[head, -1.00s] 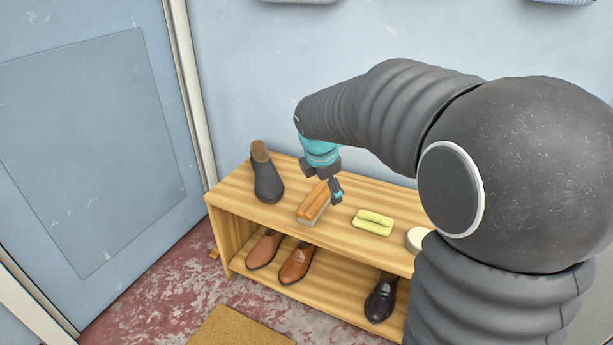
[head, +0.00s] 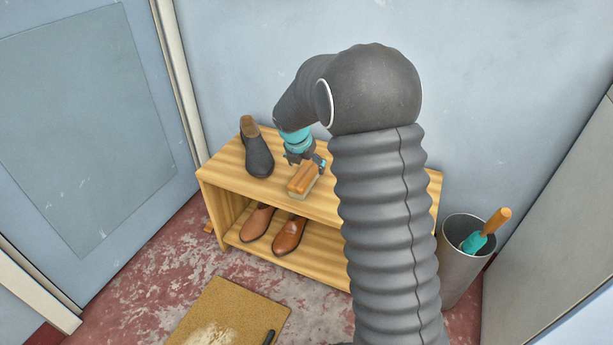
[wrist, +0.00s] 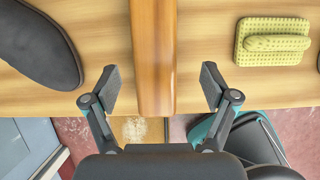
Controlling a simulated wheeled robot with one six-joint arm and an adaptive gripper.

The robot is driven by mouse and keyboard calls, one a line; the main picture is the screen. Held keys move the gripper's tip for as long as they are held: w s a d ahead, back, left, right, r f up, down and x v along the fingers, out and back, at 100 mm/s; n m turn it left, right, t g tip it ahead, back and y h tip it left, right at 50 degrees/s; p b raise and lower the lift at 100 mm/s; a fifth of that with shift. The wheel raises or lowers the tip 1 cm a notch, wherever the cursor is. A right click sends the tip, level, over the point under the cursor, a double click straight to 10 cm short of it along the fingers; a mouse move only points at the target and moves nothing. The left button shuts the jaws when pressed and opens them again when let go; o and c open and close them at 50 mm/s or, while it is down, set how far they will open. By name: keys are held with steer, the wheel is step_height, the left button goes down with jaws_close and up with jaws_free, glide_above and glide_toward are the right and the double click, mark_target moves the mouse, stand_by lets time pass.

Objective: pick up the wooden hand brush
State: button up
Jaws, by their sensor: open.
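The wooden hand brush (head: 303,180) has an orange-brown wooden top and pale bristles below. It lies on the upper board of the wooden shoe bench (head: 232,178). My gripper (head: 306,161) is over the brush, pointing down. In the wrist view the brush (wrist: 153,55) runs lengthwise between the two fingers of my gripper (wrist: 161,88). The fingers are spread wide, with a visible gap on each side of the wood. The jaws are open and hold nothing. How far the fingertips are above the board is hard to tell.
A dark shoe (head: 256,150) stands left of the brush. A yellow-green sponge-like pad (wrist: 272,42) lies to its right. Brown shoes (head: 289,236) sit on the lower shelf. A grey bin (head: 462,270) with an orange-handled tool stands right of the bench.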

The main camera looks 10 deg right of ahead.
mark_target(307, 169)
steer(key=shift+w+a+x, duration=0.1)
steer(key=shift+w+x, duration=0.05)
steer(key=shift+x, duration=1.3)
steer(key=shift+w+a+x, duration=0.15)
steer(key=shift+x, duration=1.25)
steer(key=c, duration=1.4)
steer(key=shift+o, duration=0.2)
steer(key=shift+r, duration=0.1)
steer(key=shift+r, duration=0.45)
steer(key=r, duration=0.3)
steer(key=shift+d+r, duration=0.2)
steer(key=shift+r, duration=0.1)
steer(key=s+d+r, duration=0.1)
steer(key=d+r, duration=0.5)
steer(key=d, duration=0.5)
steer(key=shift+s+r+p, duration=0.25)
steer(key=shift+p, duration=0.15)
steer(key=shift+d, duration=0.1)
